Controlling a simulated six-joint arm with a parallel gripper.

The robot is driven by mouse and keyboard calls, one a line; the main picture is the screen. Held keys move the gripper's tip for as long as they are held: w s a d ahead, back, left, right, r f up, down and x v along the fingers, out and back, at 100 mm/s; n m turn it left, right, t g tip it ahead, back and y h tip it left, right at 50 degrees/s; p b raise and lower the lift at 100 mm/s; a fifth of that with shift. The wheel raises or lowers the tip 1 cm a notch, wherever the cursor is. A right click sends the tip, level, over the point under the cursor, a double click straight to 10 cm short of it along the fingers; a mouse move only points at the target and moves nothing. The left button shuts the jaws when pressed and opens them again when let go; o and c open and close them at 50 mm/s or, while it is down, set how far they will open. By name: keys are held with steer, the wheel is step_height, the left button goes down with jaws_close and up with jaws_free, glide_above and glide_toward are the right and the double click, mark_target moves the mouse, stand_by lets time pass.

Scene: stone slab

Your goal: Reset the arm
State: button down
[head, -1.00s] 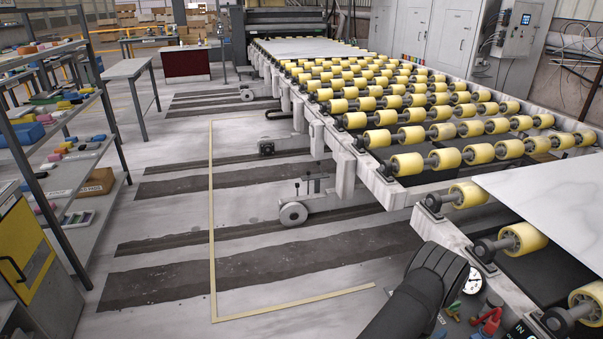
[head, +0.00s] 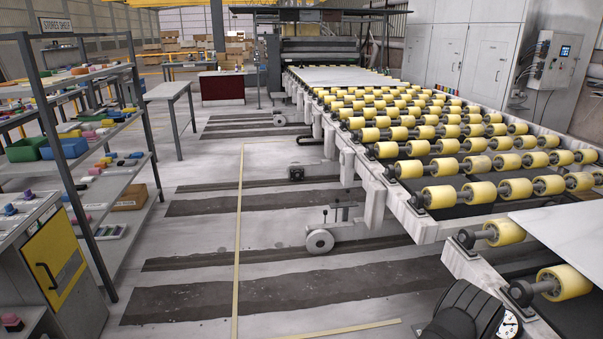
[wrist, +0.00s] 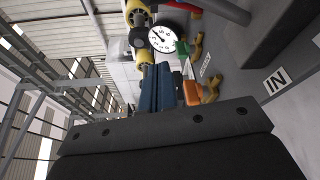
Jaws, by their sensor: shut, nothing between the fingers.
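My gripper (wrist: 157,80) shows in the wrist view as two blue-grey fingers beyond a broad black body. The fingers lie together, with nothing seen between them. They point toward a round white gauge (wrist: 168,38) and fittings with a green handle (wrist: 183,47) and an orange handle (wrist: 192,92). I cannot tell how far apart the fingers and fittings are. In the head view a black part of my arm (head: 462,312) is at the bottom right, left of the gauge (head: 509,325). The fingers are hidden there.
A roller conveyor with yellow rollers (head: 478,192) fills the right side, bearing a pale slab (head: 567,232). A shelf rack (head: 104,180) and a yellow-fronted cabinet (head: 55,258) stand left. Open floor with dark strips lies between. An "IN" label (wrist: 275,81) shows in the wrist view.

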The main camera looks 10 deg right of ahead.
steer(key=s+a+r+m+h, duration=0.1)
steer(key=s+a+m, duration=0.3)
steer(key=a, duration=0.5)
steer(key=w+d+f+n, duration=0.1)
steer(key=w+d, duration=0.1)
steer(key=d, duration=0.1)
steer(key=w+d+f+n, duration=0.1)
steer(key=w+d+n, duration=0.1)
steer(key=w, duration=0.1)
steer(key=w+d+f+n+y, duration=0.1)
steer(key=w+d+n, duration=0.1)
steer(key=w+d, duration=0.1)
steer(key=shift+w+d, duration=0.25)
steer(key=shift+d, duration=0.05)
steer(key=v, duration=1)
steer(key=w+d+r+m+y, duration=0.6)
steer(key=w+d+m, duration=0.2)
steer(key=d+m, duration=0.1)
steer(key=shift+m+g, duration=0.3)
steer(key=shift+d+r, duration=0.1)
steer(key=shift+r, duration=0.05)
